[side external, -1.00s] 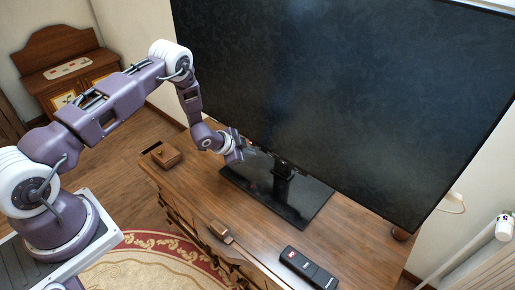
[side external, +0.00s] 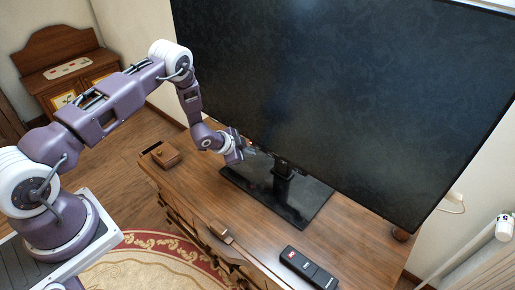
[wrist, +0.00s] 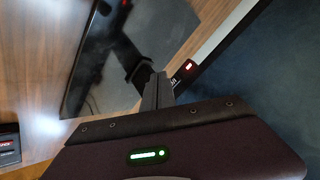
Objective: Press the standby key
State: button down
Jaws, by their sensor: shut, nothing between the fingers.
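The large television (side external: 350,100) stands on a black glass base (side external: 300,205) on the wooden cabinet; its screen is dark. In the wrist view, a small key with a lit red mark (wrist: 188,66) sits on a dark piece at the television's lower edge (wrist: 218,42). I take it for the standby key. My gripper (side external: 250,150) is at the lower edge of the screen, left of the stand's neck. In the wrist view my gripper (wrist: 159,84) is shut and empty, its fingertips close to the key. I cannot tell whether they touch it. The key is not distinguishable in the side view.
A small wooden box (side external: 166,154) stands at the left end of the cabinet top (side external: 260,240). The stand's neck (side external: 283,180) is close to my gripper.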

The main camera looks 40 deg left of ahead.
dwell(0.6)
jog(key=shift+w, duration=0.4)
jog(key=shift+w, duration=0.4)
dwell(0.6)
jog(key=shift+s, duration=0.8)
jog(key=s, duration=0.5)
dwell(0.5)
